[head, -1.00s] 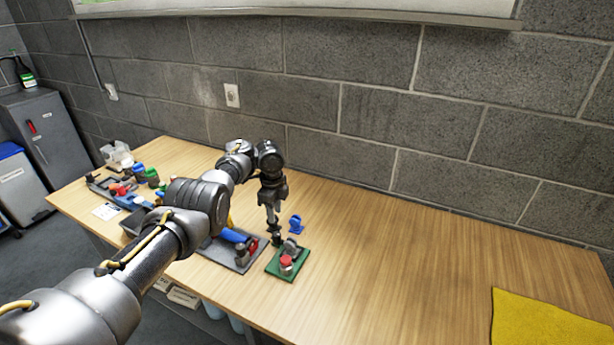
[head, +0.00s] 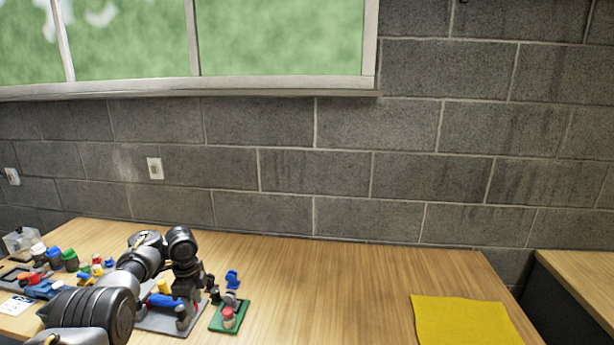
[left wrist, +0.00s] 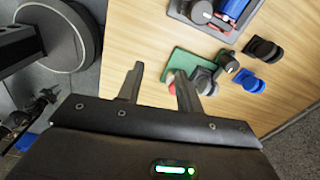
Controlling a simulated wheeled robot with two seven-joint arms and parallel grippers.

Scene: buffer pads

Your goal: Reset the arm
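My left arm comes in from the lower left in the head view, with the left gripper (head: 190,292) over the left part of the table. The left wrist view shows that gripper (left wrist: 158,72) with its two fingers apart and nothing held between them. A green plate (head: 230,317) with a red-topped knob and a grey part lies just right of the gripper; in the left wrist view the plate (left wrist: 183,62) lies beyond the fingertips, and the right finger partly covers the red knob. My right gripper is not in view.
A grey plate (head: 160,320) with blue and dark parts lies partly behind my left arm. A small blue part (head: 232,279) stands near the green plate. Several coloured pieces sit farther left. A yellow cloth (head: 465,320) lies at right; the table (head: 330,290) between is clear.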

